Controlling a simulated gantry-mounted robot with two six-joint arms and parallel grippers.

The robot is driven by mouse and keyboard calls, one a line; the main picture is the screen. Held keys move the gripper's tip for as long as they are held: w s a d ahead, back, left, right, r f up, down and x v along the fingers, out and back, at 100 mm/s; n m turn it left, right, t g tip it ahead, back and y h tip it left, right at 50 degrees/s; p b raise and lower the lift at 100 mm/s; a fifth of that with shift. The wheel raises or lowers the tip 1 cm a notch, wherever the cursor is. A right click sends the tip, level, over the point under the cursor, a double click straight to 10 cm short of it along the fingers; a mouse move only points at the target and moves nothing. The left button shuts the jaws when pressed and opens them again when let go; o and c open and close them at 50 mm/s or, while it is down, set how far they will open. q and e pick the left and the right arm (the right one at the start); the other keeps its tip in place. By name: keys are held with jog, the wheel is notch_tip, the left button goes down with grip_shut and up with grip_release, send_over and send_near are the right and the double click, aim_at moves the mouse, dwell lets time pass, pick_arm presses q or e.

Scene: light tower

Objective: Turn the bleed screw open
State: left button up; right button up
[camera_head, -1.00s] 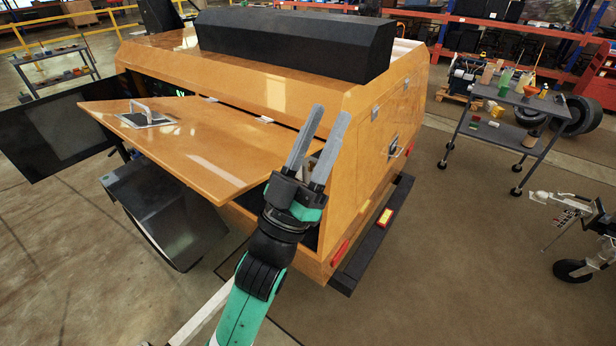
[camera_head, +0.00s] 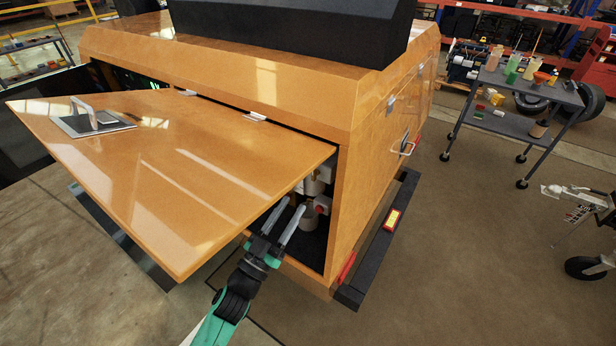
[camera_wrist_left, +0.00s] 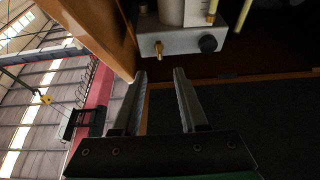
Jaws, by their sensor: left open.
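The orange cabinet (camera_head: 290,110) has its side door (camera_head: 190,180) raised, with a dark opening under it. Inside stand a pale cylinder (camera_head: 310,218) and a red part (camera_head: 322,205). In the left wrist view, a grey metal block (camera_wrist_left: 180,40) carries a small brass fitting (camera_wrist_left: 158,49) and a black round knob (camera_wrist_left: 208,43); I cannot tell for certain which is the bleed screw. My left gripper (camera_head: 288,211) is open and empty at the opening. In the wrist view its fingertips (camera_wrist_left: 160,73) point toward the block, apart from it. My right gripper is not in view.
An orange cabinet edge (camera_wrist_left: 115,35) lies close left of the fingers in the wrist view. A dark bumper (camera_head: 375,245) runs along the right side. A grey cart (camera_head: 520,90) stands farther right, with clear floor between.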

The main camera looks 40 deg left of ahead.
aim_at(313, 174)
pick_arm(q)
jog(key=b+x, duration=0.1)
jog(key=x, duration=0.8)
grip_shut()
